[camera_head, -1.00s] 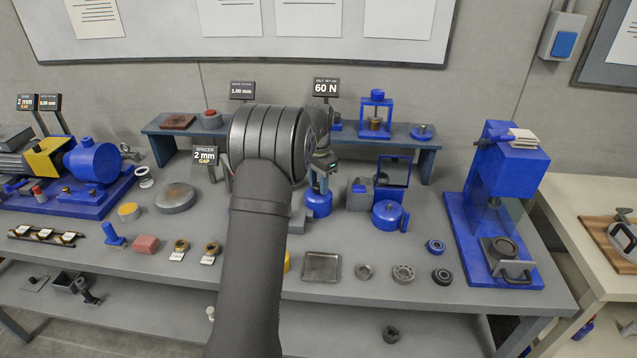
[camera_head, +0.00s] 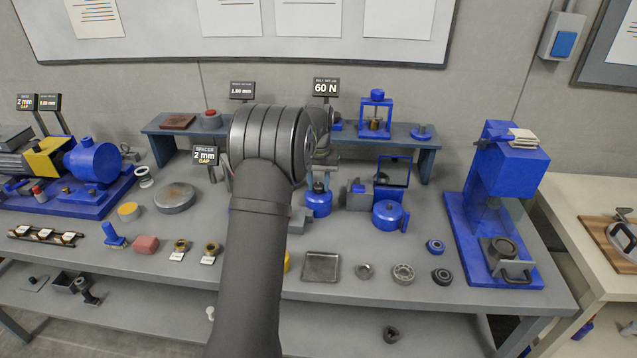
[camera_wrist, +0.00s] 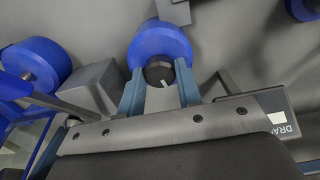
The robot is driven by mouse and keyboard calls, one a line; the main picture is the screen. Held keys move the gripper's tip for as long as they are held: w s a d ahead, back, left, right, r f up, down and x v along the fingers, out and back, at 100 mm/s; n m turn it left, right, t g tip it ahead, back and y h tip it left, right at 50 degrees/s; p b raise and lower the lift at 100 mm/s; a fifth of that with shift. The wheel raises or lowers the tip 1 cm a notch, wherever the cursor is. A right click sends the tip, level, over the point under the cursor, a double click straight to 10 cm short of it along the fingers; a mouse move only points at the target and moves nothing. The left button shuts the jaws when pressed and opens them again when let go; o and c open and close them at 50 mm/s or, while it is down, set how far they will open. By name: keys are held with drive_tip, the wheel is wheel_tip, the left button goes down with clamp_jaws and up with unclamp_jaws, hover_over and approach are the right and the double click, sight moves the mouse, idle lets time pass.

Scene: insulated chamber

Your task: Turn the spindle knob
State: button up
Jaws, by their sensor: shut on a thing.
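The spindle knob (camera_wrist: 158,71) is a dark cap with a pale pointer line, on top of a round blue body (camera_wrist: 160,42) in the wrist view. My gripper (camera_wrist: 159,77) has its two blue fingers on either side of the knob and is shut on it. In the head view the same blue body (camera_head: 318,205) stands on the bench, and my gripper (camera_head: 318,184) reaches down onto its top from above. The knob itself is mostly hidden there by the fingers. My forearm covers the bench just left of it.
A grey block (camera_head: 359,196) and a second blue round unit (camera_head: 388,214) stand close on the right. A raised shelf (camera_head: 400,138) runs behind. A metal tray (camera_head: 321,267) and several rings lie in front. A blue press (camera_head: 505,180) stands at the right.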

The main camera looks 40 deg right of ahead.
sight(319, 185)
drive_tip(key=n, duration=1.2)
drive_tip(key=shift+r+n, duration=0.1)
drive_tip(key=shift+n, duration=0.2)
idle(0.4)
drive_tip(key=o, duration=1)
drive_tip(key=shift+c, duration=0.2)
wheel_tip(319, 185, up, 17)
drive_tip(key=shift+r, duration=0.15)
